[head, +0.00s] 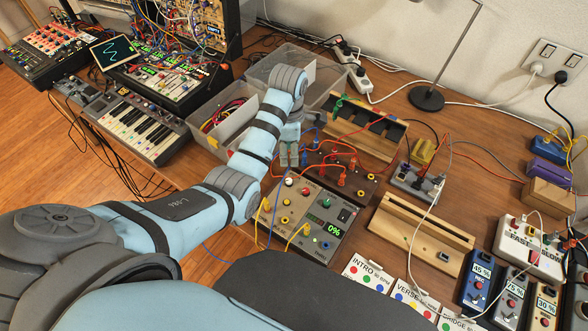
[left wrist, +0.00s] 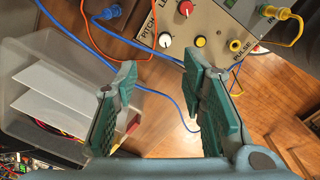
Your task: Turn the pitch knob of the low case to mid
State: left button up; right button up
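The low case (head: 268,231) has a beige panel with knobs, jacks and a green "096" display (head: 334,229). In the left wrist view its panel (left wrist: 212,24) shows part of the words PITCH and PULSE. The white pitch knob (left wrist: 165,40) sits beside the PITCH label, with a red knob (left wrist: 186,8) near it. It also shows in the head view (head: 289,182). My left gripper (head: 290,158) is open and empty. In the left wrist view its fingertips (left wrist: 158,66) are spread, with the knob beyond the gap between them. The knob's pointer is too small to read.
Orange and blue cables run close to the fingers. A clear bin (head: 205,105) with white dividers stands left of the gripper. Red and orange plugs (head: 342,179) stand up behind the panel. A wooden stand (head: 420,236) lies to the right, and labelled cards (head: 367,273) lie in front.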

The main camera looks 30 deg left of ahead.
pick_arm(q)
jog(key=b, duration=0.2)
send_over(288, 180)
jog(key=s, duration=0.1)
notch_tip(288, 180, down, 7)
jog(key=shift+r, duration=0.1)
jog(key=f, duration=0.2)
jog(key=w+f+b, duration=0.1)
jog(key=f, duration=0.2)
jog(key=shift+f, duration=0.3)
jog(key=shift+w+f, duration=0.1)
jog(key=shift+f, duration=0.2)
jog(key=shift+r, duration=0.1)
pick_arm(e)
jog(key=f, duration=0.1)
jog(key=s+f, duration=0.1)
jog(key=f, duration=0.1)
jog(key=shift+f, duration=0.3)
pick_arm(q)
jog(key=shift+s, duration=0.2)
pick_arm(e)
jog(key=shift+s, duration=0.15)
pick_arm(q)
jog(key=shift+r, duration=0.1)
jog(key=shift+c, duration=1)
grip_shut()
pick_arm(e)
jog(key=shift+a, duration=0.1)
